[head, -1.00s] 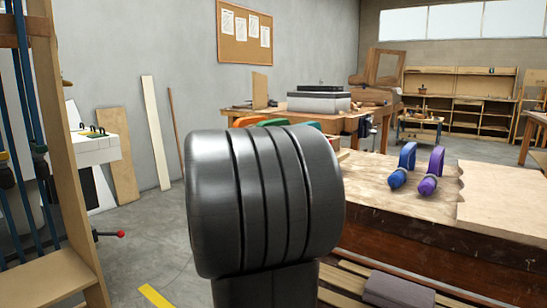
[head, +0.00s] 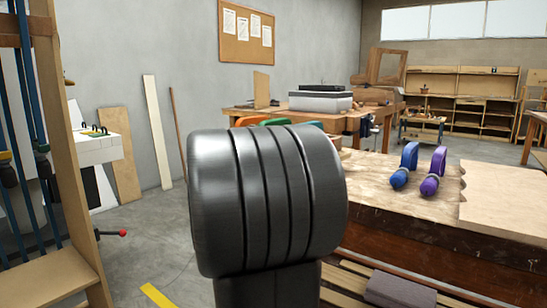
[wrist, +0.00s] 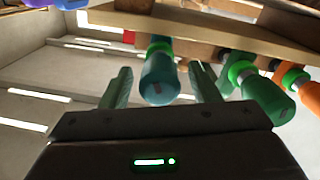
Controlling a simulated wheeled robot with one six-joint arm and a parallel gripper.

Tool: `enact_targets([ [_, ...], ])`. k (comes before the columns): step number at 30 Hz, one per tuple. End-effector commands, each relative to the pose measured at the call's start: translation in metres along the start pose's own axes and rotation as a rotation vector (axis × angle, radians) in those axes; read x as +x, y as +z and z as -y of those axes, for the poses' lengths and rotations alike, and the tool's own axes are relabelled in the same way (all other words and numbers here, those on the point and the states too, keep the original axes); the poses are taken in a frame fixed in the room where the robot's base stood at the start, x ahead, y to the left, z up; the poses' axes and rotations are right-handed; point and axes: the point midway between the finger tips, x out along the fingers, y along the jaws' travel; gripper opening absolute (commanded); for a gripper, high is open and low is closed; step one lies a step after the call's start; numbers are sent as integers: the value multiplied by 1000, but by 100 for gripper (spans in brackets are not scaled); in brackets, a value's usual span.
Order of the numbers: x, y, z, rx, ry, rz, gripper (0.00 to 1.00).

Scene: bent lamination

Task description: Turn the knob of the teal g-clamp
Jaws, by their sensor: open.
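The teal g-clamp's knob (wrist: 158,78) shows in the wrist view as a rounded cylinder, with its end toward the camera. My gripper (wrist: 160,70) is open, and its two fingers show on the left and right of this knob. A narrow gap shows on each side, so I see no grip on it. The teal clamp's upper part is hidden behind the bench edge in the wrist view. In the head view my dark arm link covers the gripper and most of this clamp.
A green clamp (wrist: 262,92) and an orange clamp (wrist: 300,84) stand to the right in the wrist view. Blue (head: 402,170) and purple (head: 432,175) clamps sit on the workbench (head: 385,205). A wooden rack (head: 62,140) stands at the left.

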Motion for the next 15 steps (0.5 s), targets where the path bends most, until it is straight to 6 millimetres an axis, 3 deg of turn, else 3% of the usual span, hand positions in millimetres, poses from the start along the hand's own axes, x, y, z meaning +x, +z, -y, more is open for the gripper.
enact_targets([
  [5,-11,-1,1,0,-4,0,56],
  [15,-73,-2,1,-1,-6,-2,56],
])
